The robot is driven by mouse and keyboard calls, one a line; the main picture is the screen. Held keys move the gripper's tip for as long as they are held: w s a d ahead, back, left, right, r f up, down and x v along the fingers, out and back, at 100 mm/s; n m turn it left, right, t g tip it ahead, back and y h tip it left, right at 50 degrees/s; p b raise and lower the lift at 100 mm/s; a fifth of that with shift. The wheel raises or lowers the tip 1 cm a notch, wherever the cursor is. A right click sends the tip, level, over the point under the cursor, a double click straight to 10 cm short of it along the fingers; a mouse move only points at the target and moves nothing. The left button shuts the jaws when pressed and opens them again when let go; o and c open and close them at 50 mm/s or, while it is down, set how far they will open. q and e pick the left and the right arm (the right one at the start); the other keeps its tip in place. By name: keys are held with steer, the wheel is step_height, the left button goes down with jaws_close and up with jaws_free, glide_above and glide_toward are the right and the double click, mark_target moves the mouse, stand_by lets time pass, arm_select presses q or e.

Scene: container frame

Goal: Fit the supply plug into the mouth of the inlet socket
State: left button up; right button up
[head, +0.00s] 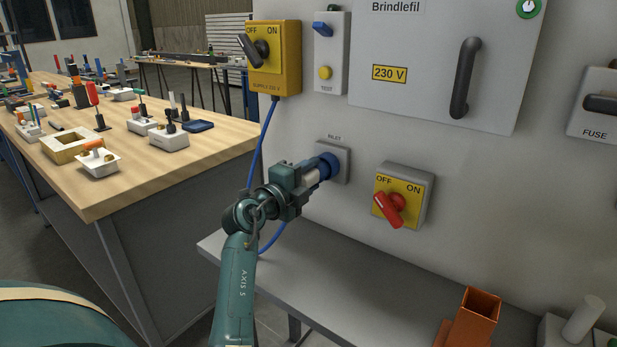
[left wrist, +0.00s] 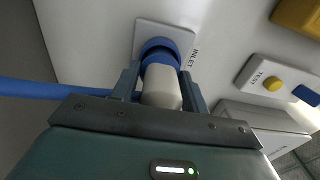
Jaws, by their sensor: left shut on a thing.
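The inlet socket (head: 344,158) is a grey plate with a blue round mouth on the panel, below the INLET label. It also shows in the left wrist view (left wrist: 187,37). My left gripper (head: 312,178) is shut on the supply plug, which has a pale body (left wrist: 162,86) and blue at its front end. The plug points at the socket and its front meets the blue mouth, roughly in line. I cannot tell how deep it sits. The blue cable (head: 263,140) hangs from the yellow supply box and passes behind my gripper. My right gripper is not in view.
The yellow supply switch (head: 274,60) and test box (head: 331,55) are above the socket. A red-handled switch (head: 402,197) is at its lower right, its handle off the ON mark. A cluttered workbench (head: 215,150) stands left.

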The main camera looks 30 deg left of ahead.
arm_select(q)
steer(key=shift+w+r, duration=0.15)
steer(key=shift+w, duration=0.55)
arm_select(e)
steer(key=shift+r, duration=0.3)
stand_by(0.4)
arm_select(q)
steer(key=o, duration=1.5)
steer(key=shift+c, duration=0.2)
steer(key=shift+s+f+p, duration=0.2)
steer(key=shift+s+p, duration=0.15)
steer(key=shift+s, duration=0.3)
steer(key=s, duration=1.1)
steer(key=shift+s+a, duration=0.35)
steer(key=shift+a, duration=0.1)
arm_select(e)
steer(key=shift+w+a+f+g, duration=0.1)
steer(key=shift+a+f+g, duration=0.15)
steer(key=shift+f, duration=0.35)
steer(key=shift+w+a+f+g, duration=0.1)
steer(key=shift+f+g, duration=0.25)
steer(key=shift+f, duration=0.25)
